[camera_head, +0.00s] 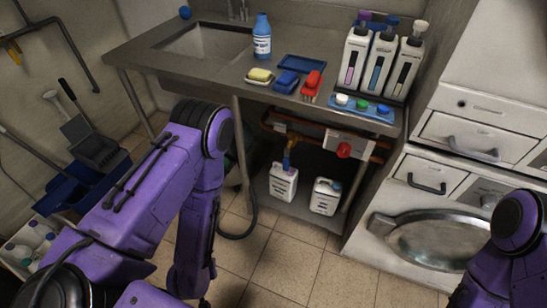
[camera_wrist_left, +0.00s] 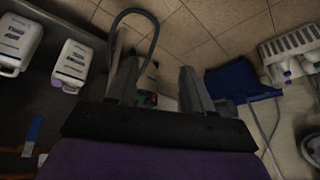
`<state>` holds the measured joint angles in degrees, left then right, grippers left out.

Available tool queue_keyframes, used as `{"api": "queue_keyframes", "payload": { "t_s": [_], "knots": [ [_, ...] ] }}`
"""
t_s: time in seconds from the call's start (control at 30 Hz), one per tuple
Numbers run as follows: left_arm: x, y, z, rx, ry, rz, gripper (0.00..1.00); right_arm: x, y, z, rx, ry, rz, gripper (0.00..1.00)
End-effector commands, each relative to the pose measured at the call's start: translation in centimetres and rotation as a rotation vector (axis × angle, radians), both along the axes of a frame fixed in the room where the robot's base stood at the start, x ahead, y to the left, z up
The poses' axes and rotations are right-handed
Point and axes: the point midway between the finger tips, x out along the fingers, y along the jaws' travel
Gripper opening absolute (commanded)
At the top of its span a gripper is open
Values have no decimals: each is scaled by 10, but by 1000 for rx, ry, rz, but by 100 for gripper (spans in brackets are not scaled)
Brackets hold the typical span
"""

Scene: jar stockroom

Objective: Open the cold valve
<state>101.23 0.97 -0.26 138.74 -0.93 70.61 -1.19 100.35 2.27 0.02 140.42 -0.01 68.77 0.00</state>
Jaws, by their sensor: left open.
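A blue handle-like strip, likely the same lever, shows at the lower left of the left wrist view (camera_wrist_left: 34,130). A round red knob (camera_head: 344,151) sits on a white box to its right. My left gripper (camera_wrist_left: 160,85) is open in the wrist view, pointing at the floor side, apart from the lever. Its fingers are out of sight in the head view. My right gripper is not in view.
Two white jugs (camera_head: 283,182) (camera_head: 325,196) stand on the shelf below the pipes. A dark hose (camera_head: 249,215) loops onto the tiled floor. A blue dustpan or bin (camera_head: 72,190) and a crate of bottles (camera_head: 28,245) stand left. The counter (camera_head: 215,75) overhangs the pipes.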

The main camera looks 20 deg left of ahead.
Motion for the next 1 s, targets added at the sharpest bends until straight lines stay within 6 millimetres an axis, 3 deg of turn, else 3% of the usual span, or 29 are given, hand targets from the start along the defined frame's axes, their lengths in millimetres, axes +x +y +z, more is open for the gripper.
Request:
{"api": "queue_keyframes", "payload": {
  "t_s": [0.03, 0.07, 0.13, 0.2, 0.3, 0.4, 0.53, 1.0],
  "knots": [
    [40, -1, -27, 20, -100, -57, 51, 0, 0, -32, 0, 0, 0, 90],
    [70, -3, -37, 38, -177, -101, 51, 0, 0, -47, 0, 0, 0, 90],
    [151, -16, -48, 87, -393, -224, 51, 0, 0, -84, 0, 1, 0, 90],
    [224, -38, -39, 138, -611, -341, 51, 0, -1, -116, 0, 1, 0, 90],
    [296, -72, -10, 198, -873, -470, 51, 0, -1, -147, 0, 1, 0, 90],
    [332, -97, 21, 236, -1041, -543, 51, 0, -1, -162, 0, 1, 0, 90],
    [352, -109, 40, 250, -1115, -572, 51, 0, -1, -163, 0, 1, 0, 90],
    [441, -111, 41, 250, -1108, -569, 51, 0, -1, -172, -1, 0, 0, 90]
  ]
}}
